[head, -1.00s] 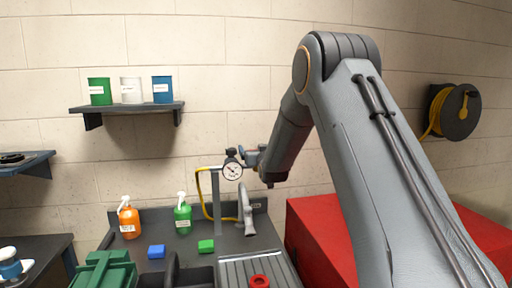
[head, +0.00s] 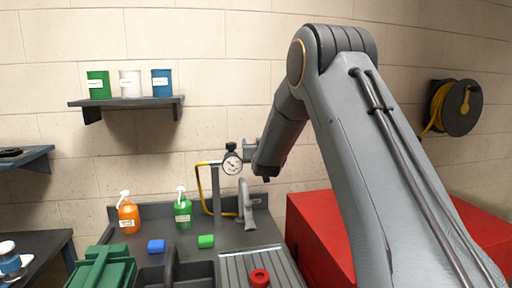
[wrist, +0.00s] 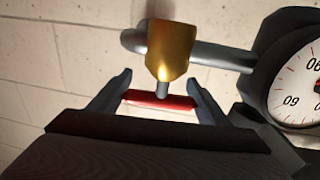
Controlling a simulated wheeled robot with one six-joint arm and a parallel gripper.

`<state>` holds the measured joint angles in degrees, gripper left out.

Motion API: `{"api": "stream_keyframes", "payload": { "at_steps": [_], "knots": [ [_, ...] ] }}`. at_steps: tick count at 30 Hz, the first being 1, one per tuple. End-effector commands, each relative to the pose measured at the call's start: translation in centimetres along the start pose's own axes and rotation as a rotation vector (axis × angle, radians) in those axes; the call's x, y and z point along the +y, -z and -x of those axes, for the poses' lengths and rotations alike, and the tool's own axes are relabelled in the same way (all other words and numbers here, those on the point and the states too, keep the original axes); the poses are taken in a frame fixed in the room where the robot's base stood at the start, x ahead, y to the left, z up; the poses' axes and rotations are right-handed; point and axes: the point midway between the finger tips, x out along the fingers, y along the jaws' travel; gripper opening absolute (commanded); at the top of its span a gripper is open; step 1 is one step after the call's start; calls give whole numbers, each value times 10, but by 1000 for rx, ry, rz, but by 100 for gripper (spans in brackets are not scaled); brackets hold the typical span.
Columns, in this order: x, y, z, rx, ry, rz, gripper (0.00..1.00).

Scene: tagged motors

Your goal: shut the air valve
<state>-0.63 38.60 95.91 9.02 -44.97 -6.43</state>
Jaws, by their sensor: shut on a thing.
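The air valve shows in the wrist view as a brass body (wrist: 170,50) on a grey pipe (wrist: 222,57), with a short stem and a red handle (wrist: 160,100). The handle runs nearly level in that view, roughly in line with the pipe. My gripper (wrist: 160,89) has one finger at each end of the red handle and is shut on it. A round pressure gauge (wrist: 301,85) sits to the right of the valve. The gauge also shows in the head view (head: 232,164), where I cannot make out the valve handle or my fingertips.
Below the gauge, a dark bench (head: 229,239) holds an orange bottle (head: 129,216), a green bottle (head: 183,213) and small blue and green blocks. A red cabinet (head: 318,230) stands to the right. The wall is close behind the gauge.

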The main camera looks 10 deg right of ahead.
Motion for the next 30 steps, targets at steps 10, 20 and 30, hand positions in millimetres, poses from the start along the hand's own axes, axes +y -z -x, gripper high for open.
{"api": "stream_keyframes", "payload": {
  "at_steps": [10, 20, 30],
  "knots": [
    [5, 1, 0, 2, -148, -2, 48],
    [6, 1, 1, -1, -166, -1, 48],
    [6, 0, 1, -1, -165, 0, 88]
  ]
}}
